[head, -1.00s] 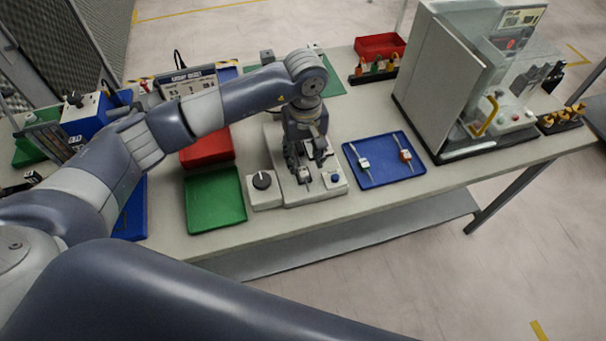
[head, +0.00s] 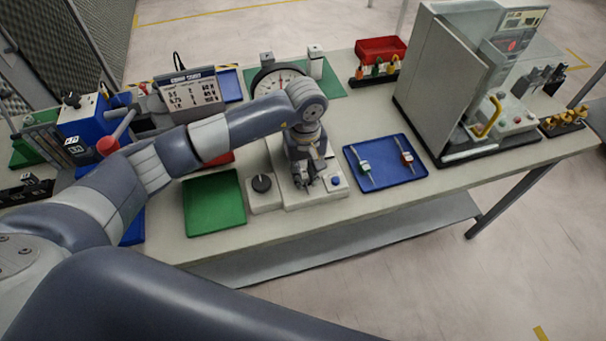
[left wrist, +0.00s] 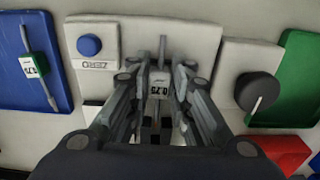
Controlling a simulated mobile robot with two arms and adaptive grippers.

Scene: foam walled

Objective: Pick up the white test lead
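The white test lead (left wrist: 159,80), a small white block marked 0.75 with a thin metal rod, rests on the pale fixture (left wrist: 205,40) in the left wrist view. My left gripper (left wrist: 160,75) is lowered over it, a finger on each side. The fingers look open, with a narrow gap to the block. In the head view the left gripper (head: 308,184) is over the fixture (head: 285,196) and hides the white lead. My right gripper is not in view.
A blue tray (head: 384,181) right of the fixture holds a green lead (head: 365,167) and a red lead (head: 407,158). A black knob (head: 261,183) and a green tray (head: 214,202) are to the left. A large machine (head: 440,90) stands at right.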

